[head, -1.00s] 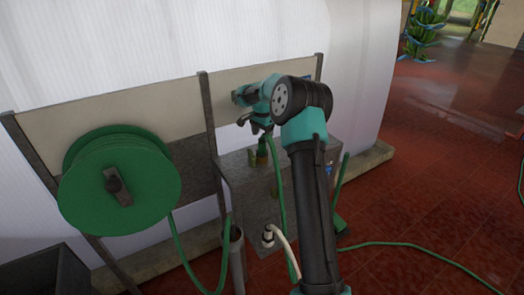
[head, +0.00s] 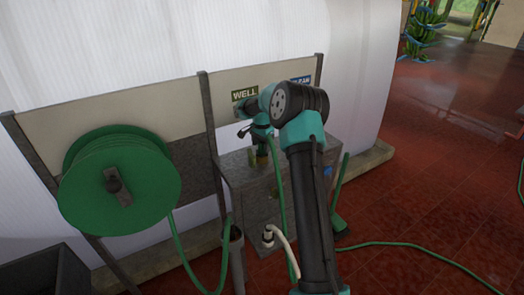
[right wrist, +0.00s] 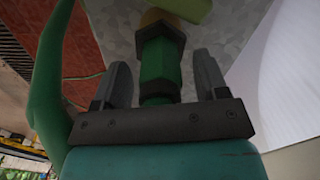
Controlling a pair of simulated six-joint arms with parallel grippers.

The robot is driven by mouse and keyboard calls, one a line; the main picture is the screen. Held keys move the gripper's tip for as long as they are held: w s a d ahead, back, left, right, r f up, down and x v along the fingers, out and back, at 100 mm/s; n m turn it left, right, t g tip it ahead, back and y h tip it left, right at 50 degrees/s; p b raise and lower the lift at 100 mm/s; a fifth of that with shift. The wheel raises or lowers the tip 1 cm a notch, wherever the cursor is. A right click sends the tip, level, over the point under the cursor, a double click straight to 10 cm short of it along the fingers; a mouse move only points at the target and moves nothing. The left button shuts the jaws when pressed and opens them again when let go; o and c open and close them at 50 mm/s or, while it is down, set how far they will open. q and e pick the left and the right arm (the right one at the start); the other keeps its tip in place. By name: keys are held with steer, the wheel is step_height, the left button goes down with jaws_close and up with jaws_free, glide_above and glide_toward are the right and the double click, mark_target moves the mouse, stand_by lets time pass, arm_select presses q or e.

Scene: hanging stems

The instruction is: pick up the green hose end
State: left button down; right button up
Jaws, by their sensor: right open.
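The green hose end (right wrist: 158,65), a ribbed green connector with a brass-coloured fitting at its tip, is upright in the right wrist view. It lies between the two fingers of my right gripper (right wrist: 160,85), with gaps showing on both sides. The gripper is open and holds nothing. In the head view, my right gripper is over the grey box (head: 235,178), and its fingers are hard to make out there. A green hose (head: 276,165) hangs down beside it in front of the box. My left gripper is out of view.
A green hose reel (head: 105,185) hangs on the left. A white hose fitting (head: 268,238) is low in front of the box. A "WELL" sign (head: 244,93) is on the panel behind. Another green hose (head: 420,252) lies on the red floor, mostly clear at right.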

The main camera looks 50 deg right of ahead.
steer(key=c, duration=1)
steer(key=shift+r, duration=0.1)
step_height(320, 180, up, 10)
steer(key=shift+f, duration=0.1)
stand_by(0.6)
